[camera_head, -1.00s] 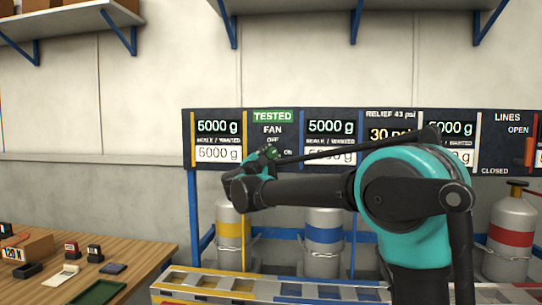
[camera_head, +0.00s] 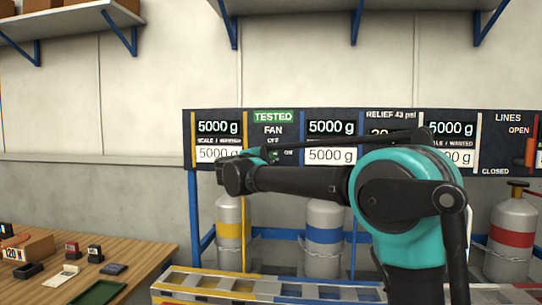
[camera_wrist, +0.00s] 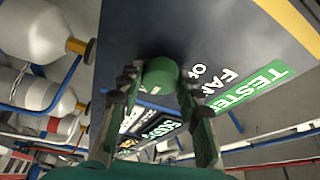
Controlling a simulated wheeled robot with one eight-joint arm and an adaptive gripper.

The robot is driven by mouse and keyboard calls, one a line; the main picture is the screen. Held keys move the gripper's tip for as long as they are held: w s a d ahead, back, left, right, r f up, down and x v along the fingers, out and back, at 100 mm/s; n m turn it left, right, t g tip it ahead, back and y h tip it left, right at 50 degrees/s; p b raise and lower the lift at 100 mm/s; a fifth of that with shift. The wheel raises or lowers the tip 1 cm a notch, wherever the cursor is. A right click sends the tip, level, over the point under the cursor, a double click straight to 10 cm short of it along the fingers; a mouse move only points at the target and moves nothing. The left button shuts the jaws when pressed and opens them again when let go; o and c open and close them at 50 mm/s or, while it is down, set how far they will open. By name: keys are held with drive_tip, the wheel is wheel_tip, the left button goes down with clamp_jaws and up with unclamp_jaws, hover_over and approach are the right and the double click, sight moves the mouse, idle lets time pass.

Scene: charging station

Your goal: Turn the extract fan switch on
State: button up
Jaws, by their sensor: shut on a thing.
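The fan switch is a round green knob (camera_wrist: 160,72) on the dark panel (camera_wrist: 135,30), seen in the wrist view. The green TESTED sign and the FAN lettering are beside it. My gripper (camera_wrist: 158,82) has its two fingers around the knob, one on each side, shut on it. In the head view the FAN label (camera_head: 273,129) shows on the panel, with OFF below it and ON to the lower right. There my arm's wrist covers most of the gripper and knob. I cannot tell which way the knob points.
Scale displays reading 5000 g (camera_head: 331,127) flank the fan section. A LINES section with an orange handle (camera_head: 530,152) is at the right. Gas cylinders (camera_head: 323,220) stand below the panel. A wooden table (camera_head: 140,254) with small items is at the lower left.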

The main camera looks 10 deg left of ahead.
drive_tip(key=o, duration=1.2)
drive_tip(key=shift+c, duration=0.2)
drive_tip(key=v, duration=1.2)
